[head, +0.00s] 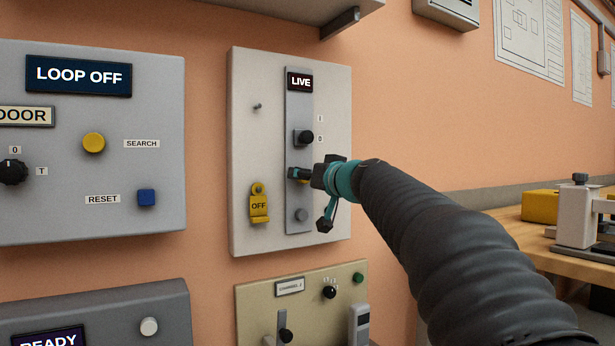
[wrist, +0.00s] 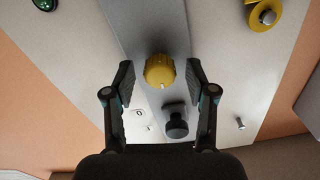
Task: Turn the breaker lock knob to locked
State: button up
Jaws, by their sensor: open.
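The breaker panel (head: 250,130) is a pale wall plate with a grey strip and a display reading LIVE (head: 300,82). A round yellow knob (wrist: 160,71), which looks like the lock knob, sits on the strip. In the head view it is mostly hidden by my gripper (head: 302,174). In the wrist view my gripper (wrist: 159,78) is open, with one finger on each side of the yellow knob and gaps between. A small pale mark shows on the knob's lower edge there. A black knob (head: 303,137) beside I and O labels sits above; it also shows in the wrist view (wrist: 175,122).
A yellow OFF tag (head: 259,205) hangs left of the strip. A small peg (head: 257,107) sticks out at upper left. A LOOP OFF panel (head: 160,95) is at left, and a beige panel (head: 255,300) with levers is below. A bench (head: 515,225) stands at right.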

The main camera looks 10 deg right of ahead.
grip_shut()
jog(key=shift+m, duration=0.3)
jog(key=shift+d+m+p, duration=0.15)
jog(key=shift+m+p, duration=0.15)
jog(key=shift+m, duration=8.3)
jog(key=shift+f, duration=0.1)
grip_release()
